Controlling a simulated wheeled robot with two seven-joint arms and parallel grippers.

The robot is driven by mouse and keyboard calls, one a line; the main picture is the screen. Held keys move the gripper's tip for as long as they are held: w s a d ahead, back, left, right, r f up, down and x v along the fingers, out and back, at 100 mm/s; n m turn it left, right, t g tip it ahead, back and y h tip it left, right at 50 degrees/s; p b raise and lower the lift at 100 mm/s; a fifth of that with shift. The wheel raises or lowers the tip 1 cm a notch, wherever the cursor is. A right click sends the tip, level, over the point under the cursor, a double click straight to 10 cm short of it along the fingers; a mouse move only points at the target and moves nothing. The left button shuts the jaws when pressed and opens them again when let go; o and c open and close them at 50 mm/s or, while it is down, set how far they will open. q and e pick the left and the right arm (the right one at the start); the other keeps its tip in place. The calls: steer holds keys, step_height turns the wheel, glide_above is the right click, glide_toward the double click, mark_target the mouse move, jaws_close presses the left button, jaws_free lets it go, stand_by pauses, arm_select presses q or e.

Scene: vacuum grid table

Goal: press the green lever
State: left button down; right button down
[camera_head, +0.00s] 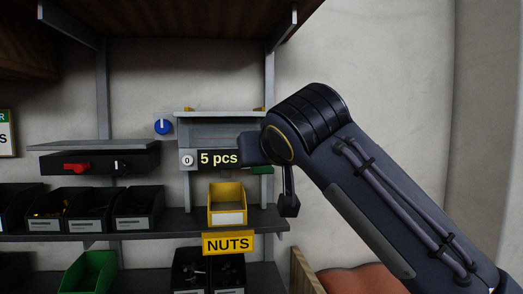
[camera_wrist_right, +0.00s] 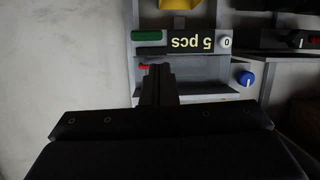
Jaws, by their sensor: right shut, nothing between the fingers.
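The green lever (camera_head: 262,170) shows as a small piece at the right side of the dispenser, partly hidden behind my right arm in the head view. In the wrist view the green lever (camera_wrist_right: 147,36) is a green bar left of the upside-down "5 pcs" label. My right gripper (camera_wrist_right: 158,70) is shut and empty. Its fingertips point at the dispenser front and appear just below the green bar in that picture, with a gap between. A small red part (camera_wrist_right: 146,67) is beside the fingertips, partly hidden by them. My left gripper is not in view.
The dispenser has a "5 pcs" label (camera_head: 219,158) and a white 0 button (camera_head: 188,160). A yellow bin (camera_head: 227,200) stands below it above the NUTS sign (camera_head: 228,243). A blue knob (camera_head: 163,126) and a red switch (camera_head: 77,168) are left. Bare wall is at right.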

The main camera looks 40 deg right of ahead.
steer(key=shift+m+h, duration=0.5)
steer(key=shift+m, duration=0.2)
steer(key=r, duration=0.2)
steer(key=d+r, duration=0.1)
steer(key=r, duration=0.1)
steer(key=shift+s+r, duration=0.2)
steer(key=shift+r, duration=0.05)
steer(key=p, duration=0.3)
glide_above(262, 168)
step_height(262, 168, down, 2)
steer(key=shift+w+d+f, duration=0.1)
steer(key=shift+f, duration=0.05)
step_height(262, 168, down, 3)
steer(key=shift+r, duration=0.1)
steer(key=shift+f, duration=0.75)
